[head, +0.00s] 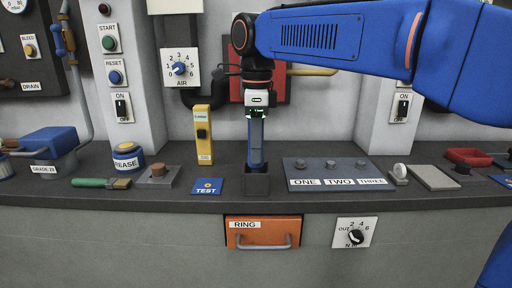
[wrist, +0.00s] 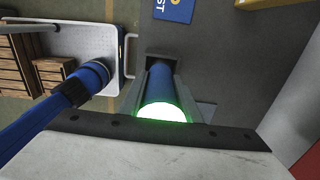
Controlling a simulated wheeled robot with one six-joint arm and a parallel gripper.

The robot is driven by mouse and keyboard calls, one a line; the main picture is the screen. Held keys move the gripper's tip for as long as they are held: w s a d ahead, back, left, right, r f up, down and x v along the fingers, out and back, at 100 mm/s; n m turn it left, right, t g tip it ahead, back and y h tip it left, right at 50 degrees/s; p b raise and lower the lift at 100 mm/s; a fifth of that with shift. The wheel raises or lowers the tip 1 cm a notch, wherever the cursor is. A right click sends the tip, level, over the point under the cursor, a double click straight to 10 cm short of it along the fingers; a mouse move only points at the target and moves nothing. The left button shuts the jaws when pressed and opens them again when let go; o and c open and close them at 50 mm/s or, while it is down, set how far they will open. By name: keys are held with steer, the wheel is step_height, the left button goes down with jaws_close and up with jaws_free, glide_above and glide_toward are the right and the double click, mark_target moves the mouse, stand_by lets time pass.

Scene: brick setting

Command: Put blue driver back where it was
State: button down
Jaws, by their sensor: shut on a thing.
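The blue driver (head: 256,148) stands upright below my gripper (head: 257,118). Its lower end is at the opening of a dark square holder (head: 256,185) on the counter; I cannot tell how deep it sits. In the wrist view the blue driver (wrist: 162,86) lies between the two grey fingers of my gripper (wrist: 160,92), which are shut on it. Its near end glows pale green. Its far end is hidden in the dark holder.
A blue TEST card (head: 207,186) lies left of the holder, with a yellow upright device (head: 203,135) behind it. A ONE-TWO-THREE panel (head: 338,174) is close on the right. An orange RING drawer (head: 263,231) is below. The counter's front edge is near.

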steer(key=shift+f, duration=0.1)
steer(key=c, duration=1.3)
jaws_free()
steer(key=shift+c, duration=0.2)
step_height(320, 180, up, 12)
steer(key=shift+r, duration=0.1)
steer(key=shift+d, duration=0.1)
steer(key=s+d+f+n+t, duration=0.1)
steer(key=s+d+f+n, duration=0.15)
steer(key=d, duration=0.25)
steer(key=s+d+f+n, duration=0.1)
steer(key=d+f+n, duration=0.25)
steer(key=d, duration=0.25)
steer(key=s+d+f+n+t, duration=0.1)
steer(key=s+d+f+n, duration=0.3)
steer(key=f, duration=0.5)
steer(key=s+d+f+n+t, duration=0.1)
steer(key=s+d+f+n, duration=0.3)
steer(key=f, duration=0.6)
steer(key=s+d+f+n+t, duration=0.1)
steer(key=s+d+f+n, duration=0.3)
steer(key=s+d+f, duration=0.3)
step_height(320, 180, down, 2)
steer(key=shift+s+d+f+t, duration=0.15)
steer(key=shift+s+d+t, duration=0.25)
steer(key=shift+s, duration=0.7)
